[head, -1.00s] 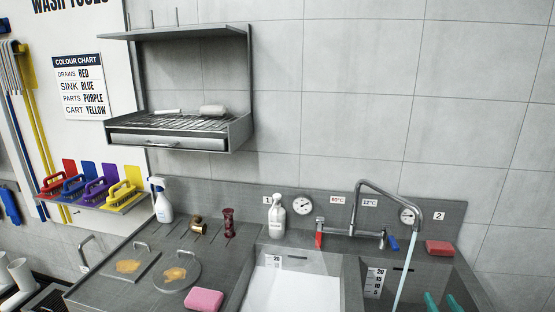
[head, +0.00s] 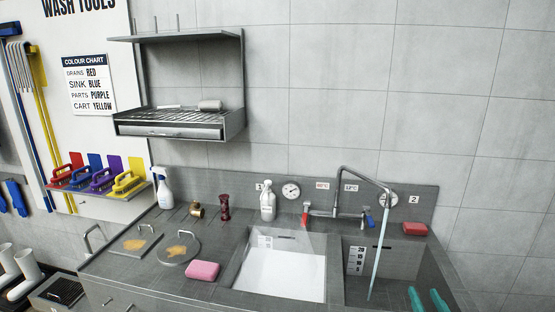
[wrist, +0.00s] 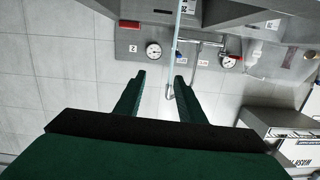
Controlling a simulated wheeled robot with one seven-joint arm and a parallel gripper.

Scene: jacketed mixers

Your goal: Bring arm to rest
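My gripper (wrist: 160,80) shows in the wrist view with its two dark green fingers spread apart. Nothing is visible between the fingertips. In the head view only its teal fingertips (head: 426,298) show, at the bottom right in front of the right sink basin (head: 398,262). The rest of my arm is out of the head view. The wrist view is upside down, with the tap (wrist: 200,43) and the wall beyond the fingers.
Water (head: 376,262) runs from the tap (head: 357,176) into the right basin. The left basin (head: 282,275) holds pale liquid. A pink sponge (head: 202,270), two lids, a spray bottle (head: 163,188) and a soap bottle (head: 267,200) stand on the counter. A rack (head: 182,122) hangs above.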

